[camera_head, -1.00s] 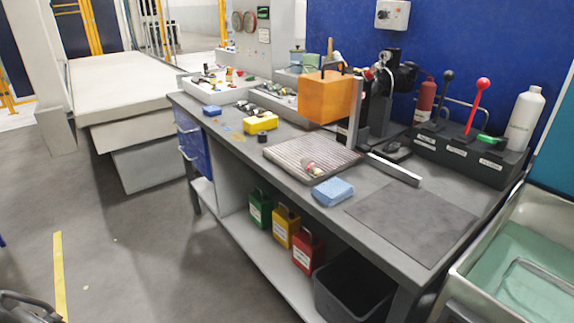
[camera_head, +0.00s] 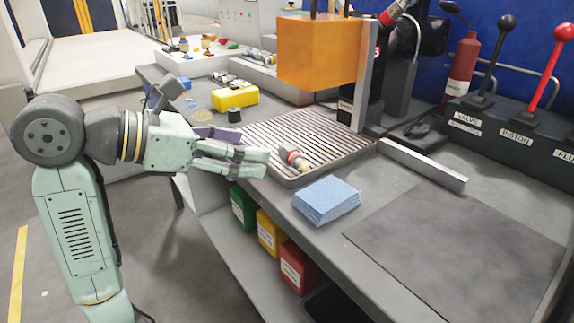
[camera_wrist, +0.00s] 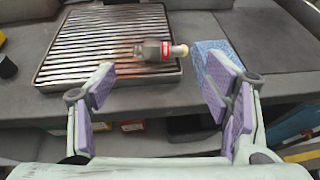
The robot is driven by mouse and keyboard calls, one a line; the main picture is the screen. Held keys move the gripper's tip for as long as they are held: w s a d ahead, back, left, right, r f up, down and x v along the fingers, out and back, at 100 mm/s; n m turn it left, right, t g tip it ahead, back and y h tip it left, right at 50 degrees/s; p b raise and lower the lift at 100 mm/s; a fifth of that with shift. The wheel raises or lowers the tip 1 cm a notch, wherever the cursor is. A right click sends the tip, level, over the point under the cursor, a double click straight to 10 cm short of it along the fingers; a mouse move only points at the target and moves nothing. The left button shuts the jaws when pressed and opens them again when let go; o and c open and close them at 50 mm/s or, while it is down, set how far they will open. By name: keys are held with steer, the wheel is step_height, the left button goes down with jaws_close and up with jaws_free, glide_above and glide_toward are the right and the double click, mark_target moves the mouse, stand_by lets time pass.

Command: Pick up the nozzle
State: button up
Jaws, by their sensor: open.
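The nozzle (camera_head: 293,159) is a small grey piece with a red band and a pale tip. It lies on the ribbed metal tray (camera_head: 330,133), close to the tray's front edge. In the wrist view the nozzle (camera_wrist: 160,50) lies sideways, ahead of the fingers and between their lines, with its pale tip pointing right. My gripper (camera_head: 256,160) is open and empty, at the tray's front left edge, just left of the nozzle in the head view. In the wrist view my gripper's purple-padded fingers (camera_wrist: 160,95) are spread wide and do not touch the nozzle.
A blue cloth stack (camera_head: 326,200) lies right of the tray, near the right finger in the wrist view. An orange block (camera_head: 318,55) hangs over the tray's back. A yellow box (camera_head: 236,97) stands behind left. A dark mat (camera_head: 455,240) leaves free room at right.

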mark_target(287, 151)
steer(key=p+x, duration=0.1)
steer(key=x, duration=0.9)
steer(key=shift+w+d+f, duration=0.1)
steer(key=shift+w+f, duration=0.05)
steer(key=shift+w, duration=0.05)
steer(key=c, duration=1)
